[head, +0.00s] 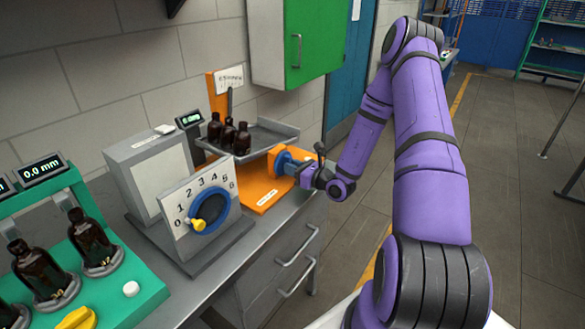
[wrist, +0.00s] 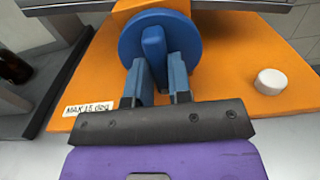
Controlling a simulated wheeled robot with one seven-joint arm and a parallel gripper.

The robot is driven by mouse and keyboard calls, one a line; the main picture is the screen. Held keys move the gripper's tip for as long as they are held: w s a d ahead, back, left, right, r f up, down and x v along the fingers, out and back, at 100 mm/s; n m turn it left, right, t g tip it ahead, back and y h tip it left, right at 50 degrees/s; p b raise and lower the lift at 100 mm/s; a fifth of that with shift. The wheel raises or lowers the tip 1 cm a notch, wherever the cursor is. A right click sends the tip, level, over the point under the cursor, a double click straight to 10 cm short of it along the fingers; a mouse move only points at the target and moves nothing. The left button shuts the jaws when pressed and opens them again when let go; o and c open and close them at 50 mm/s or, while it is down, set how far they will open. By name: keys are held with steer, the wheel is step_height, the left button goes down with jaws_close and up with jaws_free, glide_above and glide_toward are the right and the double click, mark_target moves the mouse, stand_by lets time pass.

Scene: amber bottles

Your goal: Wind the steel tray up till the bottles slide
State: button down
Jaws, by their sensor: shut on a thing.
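The steel tray (head: 270,134) sits on top of an orange stand (head: 262,190) by the wall. Three amber bottles (head: 228,134) stand upright together at its left part. I cannot tell its exact tilt. A blue round knob (head: 283,162) is on the stand's right side. In the wrist view the knob (wrist: 130,42) faces me, with a raised blue bar (wrist: 153,45) across it standing nearly upright. My gripper (wrist: 157,66) is shut on this bar, one finger on each side. In the head view my gripper (head: 303,172) reaches the knob from the right.
A label reading "MAX 15 deg" (wrist: 88,108) and a white round button (wrist: 270,81) are on the orange base. A numbered dial panel (head: 200,205) stands nearby. More amber bottles (head: 92,240) stand on a green rig (head: 140,285) at left. A green cabinet (head: 315,40) hangs above.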

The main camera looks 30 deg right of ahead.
steer(key=shift+f+m, duration=0.1)
steer(key=shift+m, duration=0.2)
stand_by(0.4)
steer(key=c, duration=1)
jaws_free()
steer(key=shift+c, duration=0.2)
steer(key=v, duration=1)
steer(key=shift+s, duration=0.4)
steer(key=shift+d, duration=0.15)
